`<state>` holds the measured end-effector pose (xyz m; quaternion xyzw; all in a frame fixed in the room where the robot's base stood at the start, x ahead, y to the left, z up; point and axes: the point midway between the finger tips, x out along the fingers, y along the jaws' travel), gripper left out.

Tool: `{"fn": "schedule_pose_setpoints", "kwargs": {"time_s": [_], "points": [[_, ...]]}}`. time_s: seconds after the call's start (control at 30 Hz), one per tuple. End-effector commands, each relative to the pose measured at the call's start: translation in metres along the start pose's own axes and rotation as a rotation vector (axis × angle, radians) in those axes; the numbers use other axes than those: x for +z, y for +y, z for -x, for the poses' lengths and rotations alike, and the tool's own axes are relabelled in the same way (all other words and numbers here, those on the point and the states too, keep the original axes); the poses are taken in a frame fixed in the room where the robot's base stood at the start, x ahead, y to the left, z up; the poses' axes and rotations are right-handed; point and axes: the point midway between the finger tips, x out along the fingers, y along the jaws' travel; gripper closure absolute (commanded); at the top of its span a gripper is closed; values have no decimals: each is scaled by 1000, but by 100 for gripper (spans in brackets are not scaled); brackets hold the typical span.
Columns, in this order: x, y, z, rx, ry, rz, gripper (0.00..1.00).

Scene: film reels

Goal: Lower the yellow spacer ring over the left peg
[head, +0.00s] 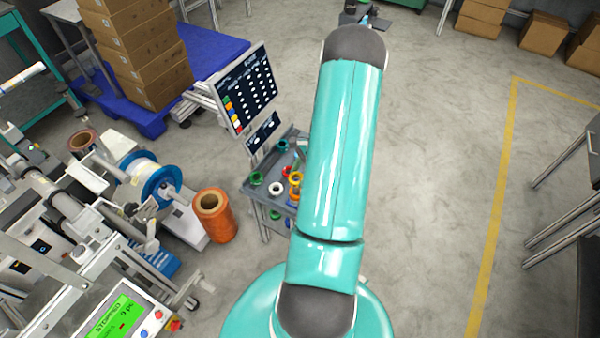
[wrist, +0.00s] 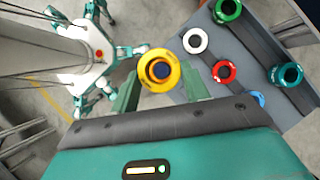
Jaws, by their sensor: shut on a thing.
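The yellow spacer ring (wrist: 145,73) is between the two fingers of my gripper (wrist: 161,78) in the wrist view, and the fingers are shut on it. A dark blue round shape shows through its hole; I cannot tell whether it is a peg top or how far below the ring it is. In the head view a yellow ring (head: 291,178) shows at the left edge of my arm, over the grey cart. My arm hides my gripper there. I cannot make out the left peg for certain in either view.
The grey cart top (wrist: 244,50) holds a white ring (wrist: 187,40), a red ring (wrist: 215,74), green rings (wrist: 277,76) and a blue one (wrist: 258,99). A display board (head: 247,92) stands behind the cart. An orange spool (head: 217,222) stands left of it.

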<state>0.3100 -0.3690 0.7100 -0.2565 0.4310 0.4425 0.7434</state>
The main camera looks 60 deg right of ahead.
Motion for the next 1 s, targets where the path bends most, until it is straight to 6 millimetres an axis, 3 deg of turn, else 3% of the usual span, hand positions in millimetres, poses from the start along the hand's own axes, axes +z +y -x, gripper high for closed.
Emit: {"fn": "schedule_pose_setpoints", "kwargs": {"time_s": [1.0], "points": [[-6, -1, -10, 0, 0, 1, 78]]}}
